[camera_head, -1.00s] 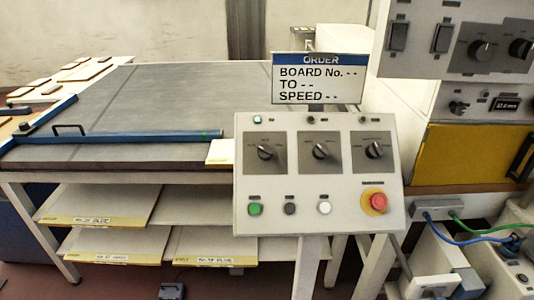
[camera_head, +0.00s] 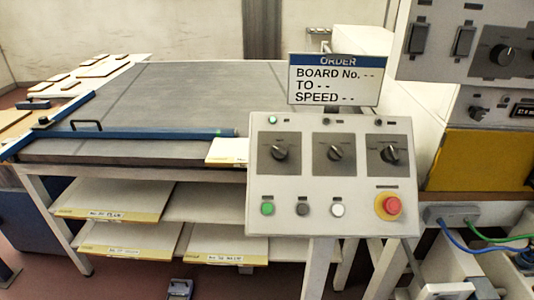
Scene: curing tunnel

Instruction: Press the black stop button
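The black stop button (camera_head: 302,209) is a small dark round button on the pale control panel (camera_head: 330,222). It sits in the panel's lower row, between a green button (camera_head: 267,208) and a white button (camera_head: 337,210). A large red mushroom button (camera_head: 391,206) on a yellow ring is at the lower right of the panel. Three rotary knobs are above this row. Neither of my grippers shows in the head view, so nothing of mine is seen touching the panel.
An order sign (camera_head: 337,80) stands behind the panel and shows dashes. A grey-topped table (camera_head: 160,100) with a blue bar (camera_head: 150,133) lies left, with labelled shelf boards below. A second switch box (camera_head: 470,45) and a yellow panel (camera_head: 480,160) are at right.

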